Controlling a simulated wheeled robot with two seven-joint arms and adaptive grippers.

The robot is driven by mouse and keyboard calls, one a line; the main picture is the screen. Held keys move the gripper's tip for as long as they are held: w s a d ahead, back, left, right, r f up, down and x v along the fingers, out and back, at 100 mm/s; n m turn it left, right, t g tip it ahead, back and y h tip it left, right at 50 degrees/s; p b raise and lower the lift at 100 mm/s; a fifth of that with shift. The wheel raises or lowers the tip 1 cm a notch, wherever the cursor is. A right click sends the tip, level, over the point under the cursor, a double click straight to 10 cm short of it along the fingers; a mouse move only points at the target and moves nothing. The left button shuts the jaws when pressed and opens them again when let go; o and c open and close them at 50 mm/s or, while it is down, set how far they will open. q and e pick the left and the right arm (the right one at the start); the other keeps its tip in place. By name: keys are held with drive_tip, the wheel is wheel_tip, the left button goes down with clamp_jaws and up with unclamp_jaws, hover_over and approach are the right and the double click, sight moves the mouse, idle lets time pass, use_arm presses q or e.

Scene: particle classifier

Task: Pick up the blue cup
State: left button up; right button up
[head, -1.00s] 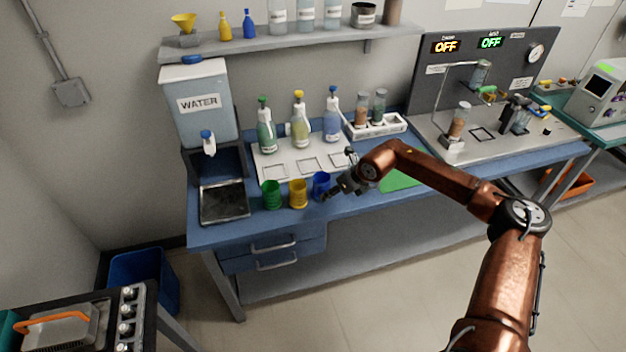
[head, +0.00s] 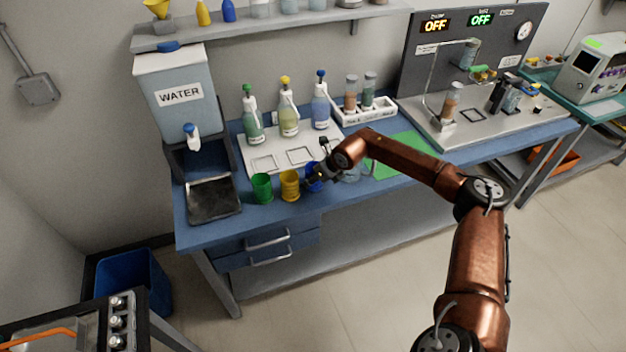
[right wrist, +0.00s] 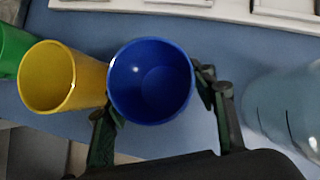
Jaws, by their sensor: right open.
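The blue cup (head: 313,178) stands upright on the blue bench, at the right end of a row with the yellow cup (head: 290,186) and the green cup (head: 262,188). My right gripper (head: 318,176) is at the blue cup and partly covers it in the head view. In the right wrist view the open gripper (right wrist: 160,118) has one finger on each side of the blue cup (right wrist: 150,80). Whether the fingers touch its wall I cannot tell. The yellow cup (right wrist: 62,78) is close beside the left finger. My left gripper is not in view.
Clear glassware (right wrist: 285,108) stands just right of the gripper in the right wrist view. A white tray (head: 270,160) with several bottles is behind the cups. A water dispenser (head: 180,95) stands at the left. A green mat (head: 405,152) lies to the right.

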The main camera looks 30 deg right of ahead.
drive_tip(key=shift+r, duration=0.1)
drive_tip(key=c, duration=0.6)
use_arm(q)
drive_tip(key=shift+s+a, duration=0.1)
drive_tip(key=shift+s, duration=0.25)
use_arm(e)
drive_tip(key=c, duration=0.3)
drive_tip(key=shift+c, duration=0.2)
